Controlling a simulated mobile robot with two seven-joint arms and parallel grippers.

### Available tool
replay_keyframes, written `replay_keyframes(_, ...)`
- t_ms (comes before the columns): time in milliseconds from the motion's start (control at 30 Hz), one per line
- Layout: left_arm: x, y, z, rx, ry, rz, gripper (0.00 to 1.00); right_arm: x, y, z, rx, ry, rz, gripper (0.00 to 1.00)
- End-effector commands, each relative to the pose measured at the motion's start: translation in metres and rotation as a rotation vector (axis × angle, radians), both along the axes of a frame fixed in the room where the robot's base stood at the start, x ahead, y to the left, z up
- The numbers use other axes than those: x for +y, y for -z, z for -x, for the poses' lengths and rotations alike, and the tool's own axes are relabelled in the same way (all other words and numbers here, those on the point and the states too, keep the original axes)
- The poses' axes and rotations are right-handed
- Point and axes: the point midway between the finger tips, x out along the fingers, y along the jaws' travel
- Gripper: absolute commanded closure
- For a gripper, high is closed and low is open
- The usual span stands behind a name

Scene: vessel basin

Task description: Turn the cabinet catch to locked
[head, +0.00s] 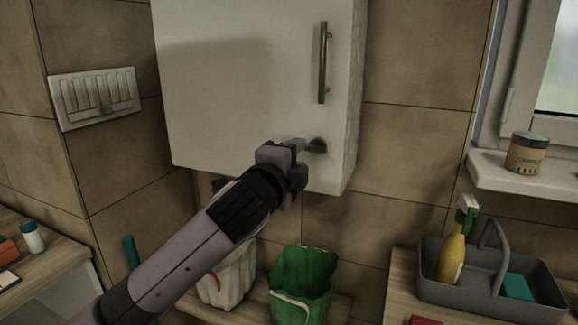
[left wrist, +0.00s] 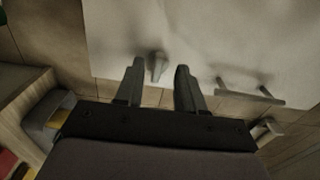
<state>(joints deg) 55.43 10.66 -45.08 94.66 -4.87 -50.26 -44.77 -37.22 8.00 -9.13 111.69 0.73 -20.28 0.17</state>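The white wall cabinet (head: 240,80) is closed, with a vertical metal bar handle (head: 323,62) on its door. The catch (head: 317,146) is a small dark metal knob near the door's lower right corner. My left gripper (head: 299,144) is right at the catch, coming from the lower left, and partly covers it. In the left wrist view my left gripper (left wrist: 160,68) has its two fingers apart, and the catch (left wrist: 155,66) shows between the fingertips, nearer the left finger. I cannot tell whether a finger touches it. My right gripper is not in view.
Below are a white bin (head: 232,277) and a green bin (head: 303,283). A grey caddy (head: 478,291) with a yellow spray bottle (head: 452,256) stands on the counter at right. A jar (head: 526,152) sits on the windowsill. The wall right of the cabinet is clear.

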Motion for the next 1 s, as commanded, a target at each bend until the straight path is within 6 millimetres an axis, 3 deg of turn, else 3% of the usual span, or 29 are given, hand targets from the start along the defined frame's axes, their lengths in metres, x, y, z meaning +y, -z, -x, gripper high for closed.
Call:
replay_keyframes(300, 0.01, 0.001, 0.028, 0.001, 0.0, 0.0, 0.62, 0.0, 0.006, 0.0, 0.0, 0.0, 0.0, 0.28)
replay_keyframes(767, 0.011, 0.002, 0.032, 0.004, 0.0, 0.003, 0.62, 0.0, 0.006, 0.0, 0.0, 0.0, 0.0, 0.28)
replay_keyframes(867, 0.012, 0.014, 0.033, 0.03, 0.004, 0.03, 0.62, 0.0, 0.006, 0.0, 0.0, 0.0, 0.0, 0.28)
replay_keyframes(1000, 0.017, 0.057, 0.036, 0.123, 0.016, 0.139, 0.62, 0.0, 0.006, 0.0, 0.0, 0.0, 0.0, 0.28)
